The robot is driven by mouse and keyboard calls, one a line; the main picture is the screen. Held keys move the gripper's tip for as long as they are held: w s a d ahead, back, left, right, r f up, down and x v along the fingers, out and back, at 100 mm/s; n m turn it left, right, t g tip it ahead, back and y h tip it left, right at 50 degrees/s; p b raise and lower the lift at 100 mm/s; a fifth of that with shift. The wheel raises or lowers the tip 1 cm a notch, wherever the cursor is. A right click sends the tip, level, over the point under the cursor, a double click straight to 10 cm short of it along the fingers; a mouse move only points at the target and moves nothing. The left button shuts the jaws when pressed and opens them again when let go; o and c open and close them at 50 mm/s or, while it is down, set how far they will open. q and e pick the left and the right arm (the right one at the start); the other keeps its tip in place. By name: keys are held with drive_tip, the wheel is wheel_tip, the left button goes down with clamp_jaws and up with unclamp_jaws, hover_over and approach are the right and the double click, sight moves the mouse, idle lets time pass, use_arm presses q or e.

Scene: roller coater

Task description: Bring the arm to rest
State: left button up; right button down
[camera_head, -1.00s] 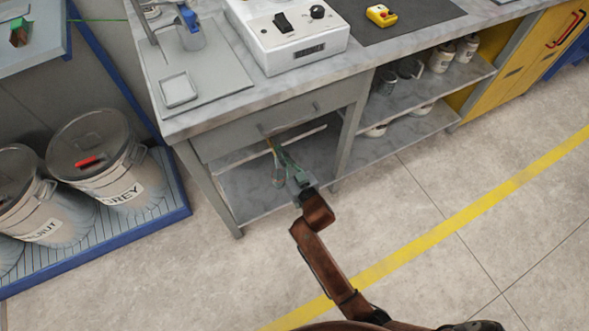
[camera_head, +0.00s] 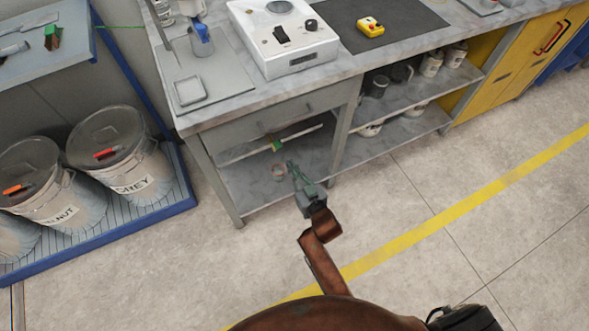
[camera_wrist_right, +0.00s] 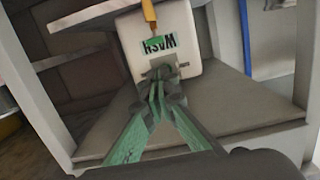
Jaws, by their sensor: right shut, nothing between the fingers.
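My right gripper (camera_head: 291,164) is at the lower open shelf (camera_head: 245,200) under the workbench's left end. Its green fingers are together with nothing between them; they also show in the wrist view (camera_wrist_right: 160,76). In that view a white container (camera_wrist_right: 190,45) with a dark label reading "WASH" stands behind the fingertips. A yellow-handled tool (camera_wrist_right: 149,14) with a green part shows just above the fingertips; I cannot tell whether they touch. In the head view a small green piece (camera_head: 277,145) shows left of the fingers. My left gripper is out of view.
The workbench (camera_head: 225,112) carries a white machine (camera_head: 285,50), a yellow-red device (camera_head: 370,27) and a small square dish (camera_head: 189,91). Labelled buckets (camera_head: 120,160) stand on a blue-edged platform at left. The floor (camera_head: 410,190) at right is clear, with a yellow line.

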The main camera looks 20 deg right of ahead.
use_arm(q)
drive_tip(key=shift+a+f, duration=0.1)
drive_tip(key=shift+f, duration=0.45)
use_arm(e)
drive_tip(key=shift+s, duration=0.4)
drive_tip(key=shift+d, duration=0.1)
